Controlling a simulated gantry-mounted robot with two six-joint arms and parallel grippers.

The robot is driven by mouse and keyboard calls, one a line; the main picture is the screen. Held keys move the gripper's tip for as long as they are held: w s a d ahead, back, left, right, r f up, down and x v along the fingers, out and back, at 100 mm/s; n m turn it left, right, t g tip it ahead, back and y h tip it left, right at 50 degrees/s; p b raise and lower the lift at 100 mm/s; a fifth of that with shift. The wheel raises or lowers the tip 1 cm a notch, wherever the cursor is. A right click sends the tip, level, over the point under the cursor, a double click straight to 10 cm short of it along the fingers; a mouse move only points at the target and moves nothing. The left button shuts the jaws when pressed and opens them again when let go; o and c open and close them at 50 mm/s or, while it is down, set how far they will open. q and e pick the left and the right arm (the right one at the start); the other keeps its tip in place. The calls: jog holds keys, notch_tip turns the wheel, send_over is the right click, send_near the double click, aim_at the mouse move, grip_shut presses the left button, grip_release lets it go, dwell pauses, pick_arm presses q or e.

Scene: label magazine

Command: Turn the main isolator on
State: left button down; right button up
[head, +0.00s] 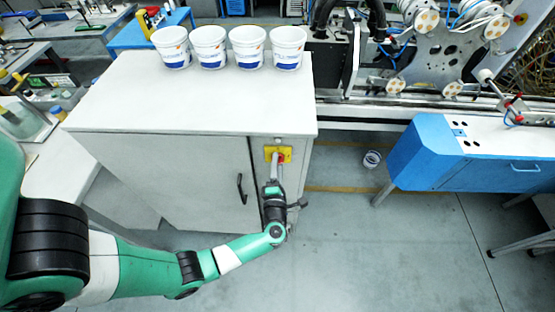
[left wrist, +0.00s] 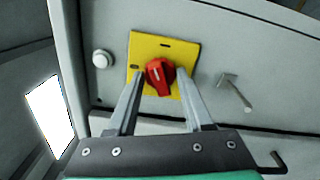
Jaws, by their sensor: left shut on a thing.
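The main isolator is a red rotary knob (left wrist: 160,75) on a yellow plate (left wrist: 184,53), fixed to the front of a grey-white cabinet. In the head view the yellow plate (head: 270,152) is near the cabinet's right front edge, with the red knob (head: 281,158) partly hidden by my gripper. My left gripper (head: 276,162) reaches up to the knob. In the left wrist view its two fingers (left wrist: 160,80) stand on either side of the knob and are shut on it. The knob sits tilted on the plate. My right gripper is not in view.
Several white buckets (head: 249,47) stand along the back of the cabinet top (head: 180,100). A black door handle (head: 241,188) is left of the isolator. A round white button (left wrist: 102,59) and a metal peg (left wrist: 235,92) flank the plate. A blue machine unit (head: 470,150) stands at right.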

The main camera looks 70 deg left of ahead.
pick_arm(q)
jog(key=shift+m+p, duration=1.5)
jog(key=shift+m, duration=1.4)
jog(key=shift+c, duration=1.5)
grip_release()
jog(key=v, duration=1.1)
jog(key=shift+d+p, duration=0.25)
jog(key=shift+p, duration=0.15)
